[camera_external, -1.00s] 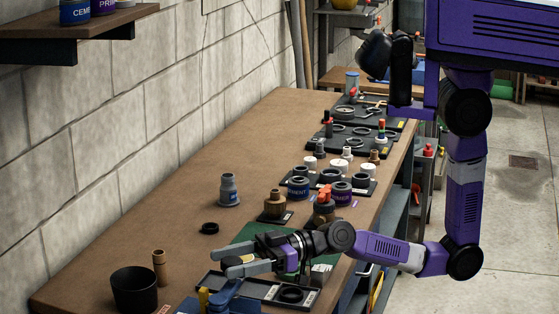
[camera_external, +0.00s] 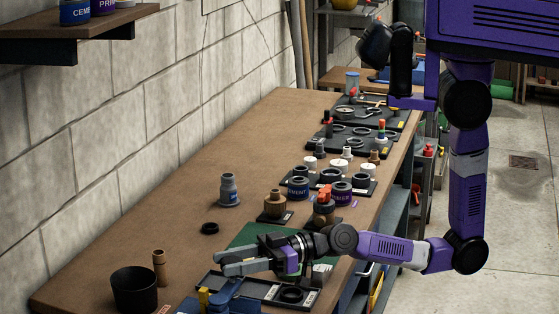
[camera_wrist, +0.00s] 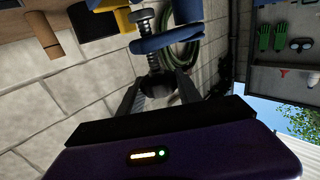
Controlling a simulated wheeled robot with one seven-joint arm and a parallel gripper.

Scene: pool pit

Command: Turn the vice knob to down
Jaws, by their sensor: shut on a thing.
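The blue vice (camera_external: 222,300) is at the bottom edge of the external view, partly cut off by the frame, with a yellow piece on it. The wrist view shows its blue bar (camera_wrist: 168,38) and the threaded metal screw (camera_wrist: 146,24). A dark rounded knob (camera_wrist: 157,84) sits at the end of the screw. My gripper (camera_wrist: 158,92) has one finger on each side of this knob and is shut on it. In the external view my gripper (camera_external: 238,262) reaches left over the vice; the knob cannot be made out there.
A dark tray (camera_external: 265,291) with a black ring lies under my gripper. A black cup (camera_external: 134,290) and a brown cylinder (camera_external: 159,268) stand to the left. Several cans and fittings stand behind along the workbench (camera_external: 185,225). Bare bench lies at the left middle.

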